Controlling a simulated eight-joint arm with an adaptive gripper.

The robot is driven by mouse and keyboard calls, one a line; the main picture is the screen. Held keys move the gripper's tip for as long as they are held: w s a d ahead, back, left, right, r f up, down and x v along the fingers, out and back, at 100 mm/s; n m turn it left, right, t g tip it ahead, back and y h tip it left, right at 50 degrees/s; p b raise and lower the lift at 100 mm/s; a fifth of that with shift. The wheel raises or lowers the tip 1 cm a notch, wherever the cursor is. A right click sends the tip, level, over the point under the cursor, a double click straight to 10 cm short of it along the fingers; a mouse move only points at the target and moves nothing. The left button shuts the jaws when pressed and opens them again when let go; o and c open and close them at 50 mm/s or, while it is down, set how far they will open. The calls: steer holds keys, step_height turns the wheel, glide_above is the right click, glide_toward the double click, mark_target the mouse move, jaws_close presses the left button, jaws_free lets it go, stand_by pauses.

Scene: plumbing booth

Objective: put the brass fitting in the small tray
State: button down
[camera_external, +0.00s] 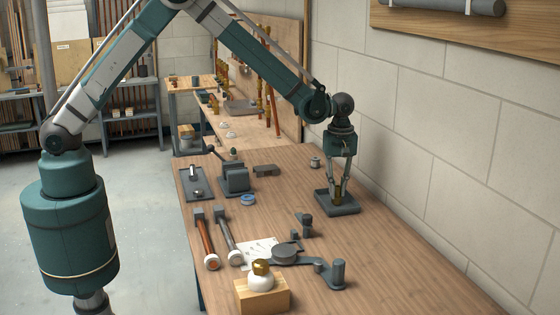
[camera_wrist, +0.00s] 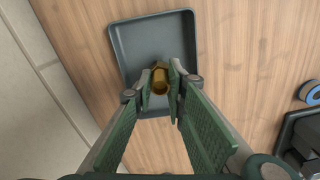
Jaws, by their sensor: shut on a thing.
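The brass fitting (camera_wrist: 160,78) is between the fingers of my gripper (camera_wrist: 160,88), which is shut on it, in the wrist view. The small tray (camera_wrist: 124,50) is dark grey and shallow, and lies directly below the fitting. In the external view my gripper (camera_external: 340,186) points down over the small tray (camera_external: 325,208) with the brass fitting (camera_external: 338,193) low inside its outline. I cannot tell whether the fitting touches the tray floor.
A vise (camera_external: 234,178), a blue ring (camera_external: 248,200), two hammer-like tools (camera_external: 206,240) and a wooden block (camera_external: 262,292) with a white and brass piece stand left and in front.

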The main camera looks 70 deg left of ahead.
mark_target(337, 186)
steer(key=shift+f, duration=0.2)
steer(key=c, duration=2.3)
jaws_free()
steer(key=shift+r, duration=0.15)
step_height(337, 186, up, 12)
steer(key=shift+r, duration=0.1)
steer(key=shift+r, duration=0.1)
